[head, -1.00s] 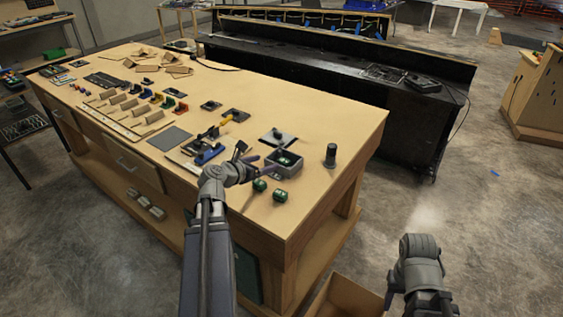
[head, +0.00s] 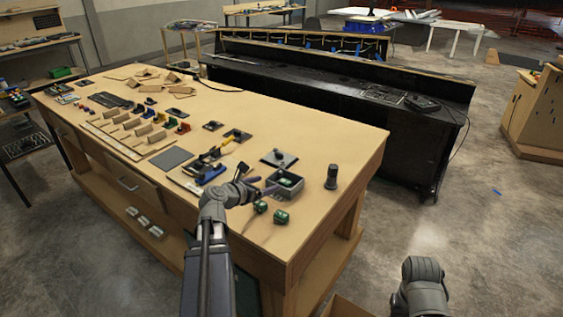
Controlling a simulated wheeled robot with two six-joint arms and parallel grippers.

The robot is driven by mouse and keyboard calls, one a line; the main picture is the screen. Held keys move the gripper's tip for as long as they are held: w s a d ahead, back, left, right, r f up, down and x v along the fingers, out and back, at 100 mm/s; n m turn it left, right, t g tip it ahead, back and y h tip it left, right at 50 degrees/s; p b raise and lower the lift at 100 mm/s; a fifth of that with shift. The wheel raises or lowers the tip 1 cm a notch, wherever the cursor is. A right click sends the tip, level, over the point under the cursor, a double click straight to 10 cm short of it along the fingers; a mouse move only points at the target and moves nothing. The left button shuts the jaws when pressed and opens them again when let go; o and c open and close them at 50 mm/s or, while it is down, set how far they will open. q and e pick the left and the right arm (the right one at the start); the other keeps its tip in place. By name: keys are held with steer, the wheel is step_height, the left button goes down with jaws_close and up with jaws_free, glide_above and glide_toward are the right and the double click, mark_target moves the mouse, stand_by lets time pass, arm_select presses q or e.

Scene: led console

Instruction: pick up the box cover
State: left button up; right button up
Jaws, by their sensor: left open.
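The box cover (head: 279,158) looks like a flat grey square plate with a small dark knob. It lies on the wooden table just behind a small open grey box (head: 288,186). The box has something dark green inside. My left gripper (head: 264,188) is open and empty at the box's left side, nearer to me than the cover. Whether it touches the box I cannot tell. Part of my right arm shows at the bottom right; its gripper is out of view.
Tools such as a blue-handled one (head: 211,174) lie to the left. The table's right end (head: 350,160) is mostly bare. A black console (head: 400,130) stands behind.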

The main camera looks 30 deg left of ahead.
mark_target(278, 154)
stand_by(0.3)
arm_select(q)
steer(key=w+a+f+b, duration=0.1)
steer(key=w+a, duration=0.2)
steer(key=w, duration=0.2)
steer(key=w+a+f+b, duration=0.1)
steer(key=w+a, duration=0.3)
steer(key=w, duration=0.2)
steer(key=w+a+f+b, duration=0.1)
steer(key=w+a, duration=0.3)
steer(key=w, duration=0.1)
steer(key=shift+w+f, duration=0.15)
steer(key=shift+w, duration=0.25)
steer(key=shift+c, duration=0.2)
steer(key=shift+b+x, duration=1.6)
steer(key=shift+x, duration=2.3)
steer(key=shift+d, duration=0.15)
steer(key=shift+c, duration=0.3)
jaws_close()
